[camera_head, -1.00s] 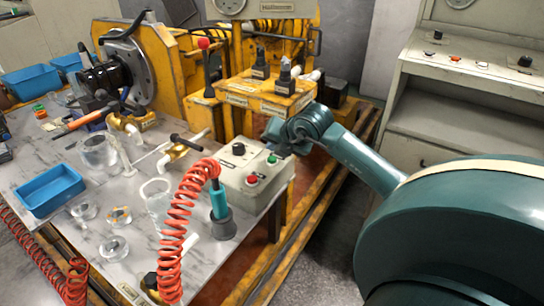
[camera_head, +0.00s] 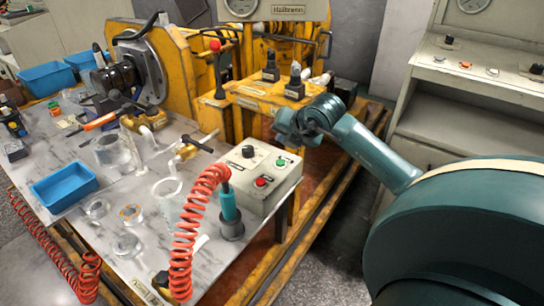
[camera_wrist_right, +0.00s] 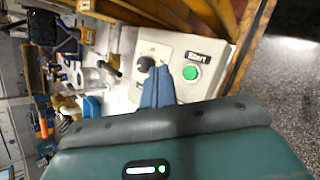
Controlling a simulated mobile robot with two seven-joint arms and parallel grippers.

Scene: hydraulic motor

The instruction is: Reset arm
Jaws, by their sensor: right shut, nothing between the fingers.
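My right gripper (camera_head: 284,127) is at the end of my teal arm, which comes in from the right in the head view. It is above and behind the grey control box (camera_head: 258,196), apart from it as far as I can tell. In the right wrist view, my blue right gripper fingers (camera_wrist_right: 158,86) are together with nothing between them. They appear in front of the box's black knob (camera_wrist_right: 146,64) and beside its green Start button (camera_wrist_right: 190,72). My left gripper is not in view.
A marble-patterned table (camera_head: 130,265) carries a blue tray (camera_head: 66,204), glass vessels and brass valves. A red coiled hose (camera_head: 188,240) stands near the box. Yellow machinery (camera_head: 183,75) is behind, and a grey console (camera_head: 450,85) stands at right. Open floor lies between.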

